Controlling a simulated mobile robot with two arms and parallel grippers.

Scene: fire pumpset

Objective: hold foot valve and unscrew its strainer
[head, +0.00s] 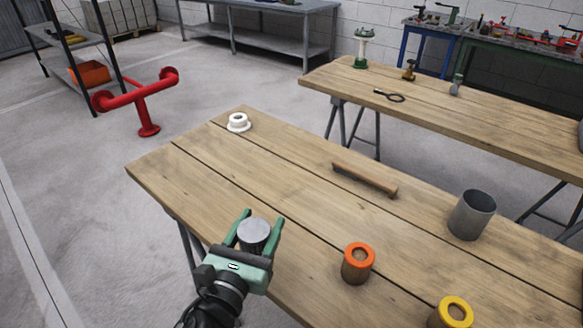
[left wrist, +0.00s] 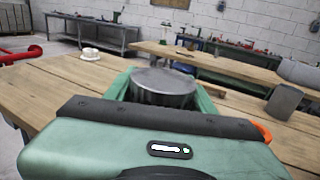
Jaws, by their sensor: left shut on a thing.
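My left gripper (head: 256,238) reaches in over the near left edge of the near table. It is shut on a grey cylindrical piece with a flat round top, which I take to be the foot valve (head: 254,233). In the left wrist view, the foot valve (left wrist: 163,82) stands upright between the two green fingers (left wrist: 160,90). Its lower part is hidden by the gripper, and I cannot make out a separate strainer. My right gripper is not in view.
The near wooden table (head: 215,168) holds a white ring-shaped part (head: 238,122), a wooden bar (head: 364,180), a grey hollow cylinder (head: 471,216), and brown cylinders with an orange ring (head: 357,265) and a yellow ring (head: 454,314). A second table (head: 460,115) stands behind.

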